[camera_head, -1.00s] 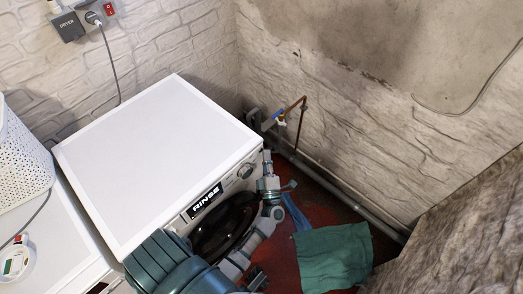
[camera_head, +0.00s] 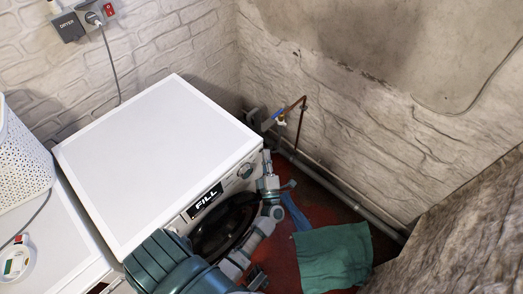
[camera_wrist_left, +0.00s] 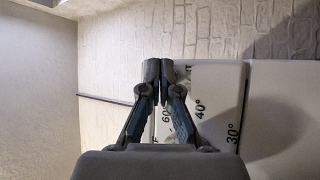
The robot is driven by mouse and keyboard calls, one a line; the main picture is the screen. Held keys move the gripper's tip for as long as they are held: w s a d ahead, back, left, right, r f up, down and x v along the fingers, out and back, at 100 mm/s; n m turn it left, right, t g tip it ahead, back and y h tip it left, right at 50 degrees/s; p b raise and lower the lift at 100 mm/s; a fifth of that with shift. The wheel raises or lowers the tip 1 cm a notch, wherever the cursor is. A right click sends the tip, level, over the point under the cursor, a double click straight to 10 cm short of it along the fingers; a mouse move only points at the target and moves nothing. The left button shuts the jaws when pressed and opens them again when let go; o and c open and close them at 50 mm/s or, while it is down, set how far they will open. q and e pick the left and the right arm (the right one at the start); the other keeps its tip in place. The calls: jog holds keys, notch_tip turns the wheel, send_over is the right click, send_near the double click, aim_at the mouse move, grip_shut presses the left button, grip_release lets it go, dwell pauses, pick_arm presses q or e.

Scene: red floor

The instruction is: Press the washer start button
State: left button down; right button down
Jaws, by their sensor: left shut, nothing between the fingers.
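The white washer (camera_head: 158,150) stands in the middle of the head view. Its front display (camera_head: 205,200) reads FILL, and a round dial (camera_head: 245,170) is to the display's right. My left gripper (camera_head: 267,154) is at the right end of the control panel, by the front corner. In the wrist view, my left gripper (camera_wrist_left: 160,69) is shut and empty in front of the control panel (camera_wrist_left: 207,105) with its 30°, 40° and 60° marks. No start button can be made out; the fingers may cover it. My right gripper is not in view.
A perforated white basket (camera_head: 22,160) stands on a white surface (camera_head: 60,245) at left. Pipes with a blue-handled tap (camera_head: 280,117) run along the wall. A green cloth (camera_head: 333,258) lies on the red floor right of my arm. A dark round door (camera_head: 225,228) is on the washer's front.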

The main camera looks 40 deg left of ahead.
pick_arm(q)
jog(key=shift+d, duration=0.6)
jog(key=shift+d, duration=0.1)
jog(key=shift+s+d, duration=0.15)
jog(key=shift+d, duration=1.05)
jog(key=shift+s+d, duration=0.1)
jog(key=shift+d, duration=1.1)
